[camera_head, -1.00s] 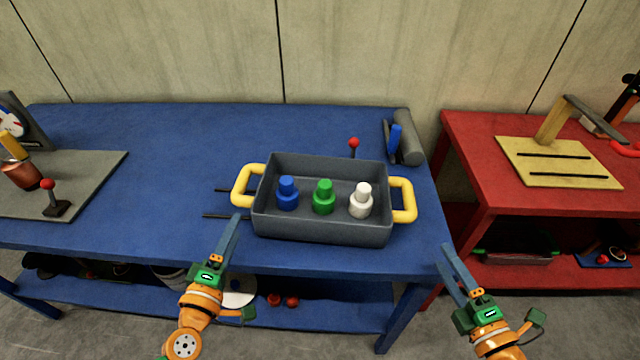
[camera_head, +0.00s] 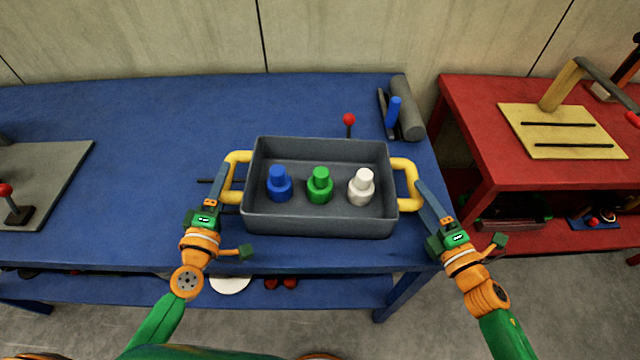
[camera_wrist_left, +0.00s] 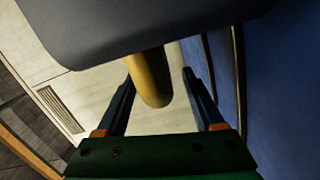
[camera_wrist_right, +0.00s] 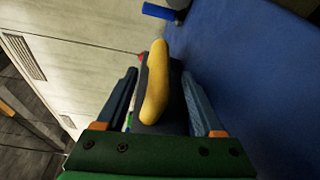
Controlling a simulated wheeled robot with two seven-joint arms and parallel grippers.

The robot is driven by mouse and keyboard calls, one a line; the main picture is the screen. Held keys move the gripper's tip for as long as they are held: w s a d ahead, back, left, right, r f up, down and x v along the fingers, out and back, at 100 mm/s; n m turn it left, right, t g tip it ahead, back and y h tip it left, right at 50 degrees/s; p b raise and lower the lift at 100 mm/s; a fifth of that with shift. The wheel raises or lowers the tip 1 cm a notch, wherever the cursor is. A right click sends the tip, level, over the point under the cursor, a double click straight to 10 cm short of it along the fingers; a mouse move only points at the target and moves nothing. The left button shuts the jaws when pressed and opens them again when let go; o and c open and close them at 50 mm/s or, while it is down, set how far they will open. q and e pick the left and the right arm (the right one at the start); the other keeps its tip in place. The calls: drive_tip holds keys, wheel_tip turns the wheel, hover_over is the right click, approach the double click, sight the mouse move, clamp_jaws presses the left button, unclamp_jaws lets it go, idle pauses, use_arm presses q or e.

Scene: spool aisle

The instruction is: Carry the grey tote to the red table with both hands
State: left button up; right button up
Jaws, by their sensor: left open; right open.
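The grey tote (camera_head: 320,222) stands on the blue table (camera_head: 150,110) and holds a blue, a green (camera_head: 320,187) and a white bottle-like piece. It has a yellow left handle (camera_head: 230,185) and a yellow right handle (camera_head: 408,180). My left gripper (camera_head: 222,175) is open at the left handle; in the left wrist view the handle (camera_wrist_left: 150,80) lies between the fingers. My right gripper (camera_head: 420,190) is open at the right handle; in the right wrist view the handle (camera_wrist_right: 155,85) lies between the fingers. The red table (camera_head: 470,110) is at the right.
A yellow slotted board (camera_head: 560,130) with a bracket lies on the red table. A grey roller (camera_head: 407,105) and a red-knobbed lever (camera_head: 349,122) are behind the tote. A grey plate (camera_head: 50,180) lies at left. A gap separates the tables.

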sight(415, 190)
use_arm(q)
drive_tip(key=shift+w, duration=1.6)
use_arm(e)
drive_tip(key=shift+x, duration=1.55)
use_arm(q)
clamp_jaws()
use_arm(e)
clamp_jaws()
use_arm(q)
drive_tip(key=shift+f, duration=0.1)
